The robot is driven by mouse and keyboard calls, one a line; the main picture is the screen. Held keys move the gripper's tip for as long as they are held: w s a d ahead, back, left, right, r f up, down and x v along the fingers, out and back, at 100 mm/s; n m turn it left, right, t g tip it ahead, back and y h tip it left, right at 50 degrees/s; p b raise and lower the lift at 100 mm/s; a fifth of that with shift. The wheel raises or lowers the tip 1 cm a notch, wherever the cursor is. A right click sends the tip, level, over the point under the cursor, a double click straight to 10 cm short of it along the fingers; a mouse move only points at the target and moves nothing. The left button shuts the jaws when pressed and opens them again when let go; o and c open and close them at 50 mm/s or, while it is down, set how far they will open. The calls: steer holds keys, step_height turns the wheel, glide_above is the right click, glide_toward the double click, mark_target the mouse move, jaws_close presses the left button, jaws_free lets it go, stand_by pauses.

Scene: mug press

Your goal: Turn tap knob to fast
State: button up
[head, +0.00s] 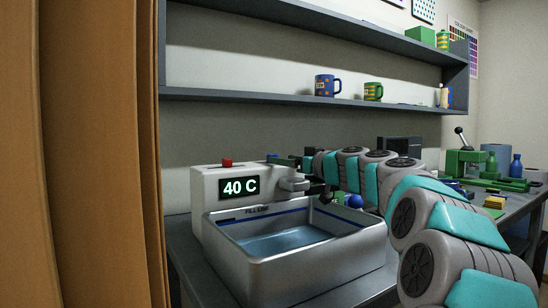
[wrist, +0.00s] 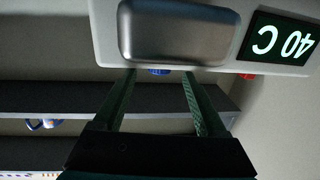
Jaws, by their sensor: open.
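The white water unit (head: 210,207) has a lit display (head: 240,188) reading 40 C and a grey metal spout (head: 293,185) over the basin. A small blue part (head: 272,156), which looks like the tap knob, sits on top of the unit. My gripper (head: 282,161) is level with the unit's top, at its right end. The wrist view is upside down. There my gripper (wrist: 160,74) is open, and the blue part (wrist: 158,72) shows between the fingertips, mostly hidden by the spout block (wrist: 180,32). I cannot tell whether the fingers touch it, nor its setting.
A red button (head: 227,162) is on the unit's top left. The grey basin (head: 300,275) holds water below my arm. Two mugs stand on the shelf (head: 300,98) above. A green press (head: 465,165) and bottles are at the right.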

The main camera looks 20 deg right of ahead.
steer(key=shift+p+x, duration=0.45)
steer(key=shift+x, duration=1.75)
jaws_close()
